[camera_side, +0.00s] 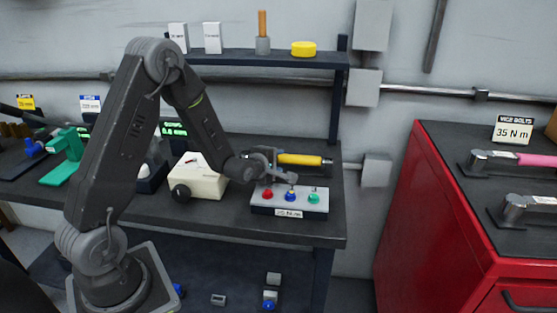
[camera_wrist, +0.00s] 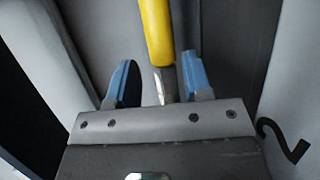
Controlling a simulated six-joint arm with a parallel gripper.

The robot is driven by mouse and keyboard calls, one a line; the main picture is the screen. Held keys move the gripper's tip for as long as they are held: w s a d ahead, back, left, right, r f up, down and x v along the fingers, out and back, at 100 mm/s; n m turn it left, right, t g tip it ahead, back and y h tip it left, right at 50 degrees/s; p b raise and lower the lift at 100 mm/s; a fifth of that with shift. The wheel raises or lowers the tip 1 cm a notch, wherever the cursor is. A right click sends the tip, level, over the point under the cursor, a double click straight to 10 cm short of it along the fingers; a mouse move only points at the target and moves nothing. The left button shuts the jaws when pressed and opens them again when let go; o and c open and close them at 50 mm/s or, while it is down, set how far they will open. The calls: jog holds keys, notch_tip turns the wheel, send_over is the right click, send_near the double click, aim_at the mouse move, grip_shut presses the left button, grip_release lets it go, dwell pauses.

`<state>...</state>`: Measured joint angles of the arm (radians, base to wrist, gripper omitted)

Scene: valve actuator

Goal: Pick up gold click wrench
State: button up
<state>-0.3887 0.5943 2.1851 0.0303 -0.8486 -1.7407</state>
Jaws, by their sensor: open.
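A tool with a yellow handle (camera_side: 300,159), which looks like the gold click wrench, lies at the right end of the dark workbench, behind a button box. Its far end has a dark cap. My gripper (camera_side: 278,165) is at the left end of this handle and hides the tool's head. In the wrist view the yellow handle (camera_wrist: 156,30) runs down from the top edge, and its metal shaft shows between the blue fingertips, closer to the right one. My gripper (camera_wrist: 160,80) is open. I cannot tell whether either finger touches the tool.
The button box (camera_side: 290,203) with red, blue and green knobs stands just below my gripper. A cream device (camera_side: 198,182) stands to its left. A shelf (camera_side: 265,59) with small items is above. A red cabinet (camera_side: 440,220) at right holds other wrenches, one pink-handled (camera_side: 535,159).

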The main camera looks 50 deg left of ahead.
aim_at(286, 159)
jog(key=shift+w+d+x, duration=0.1)
jog(key=shift+d+x, duration=0.05)
jog(key=shift+x, duration=0.85)
jog(key=shift+w+d+x, duration=0.1)
jog(key=shift+d+x, duration=0.1)
jog(key=shift+x, duration=0.75)
jog(key=shift+d+x, duration=0.15)
jog(key=shift+x, duration=0.85)
jog(key=shift+c, duration=0.2)
jog(key=shift+r, duration=0.1)
grip_shut()
jog(key=shift+r, duration=0.1)
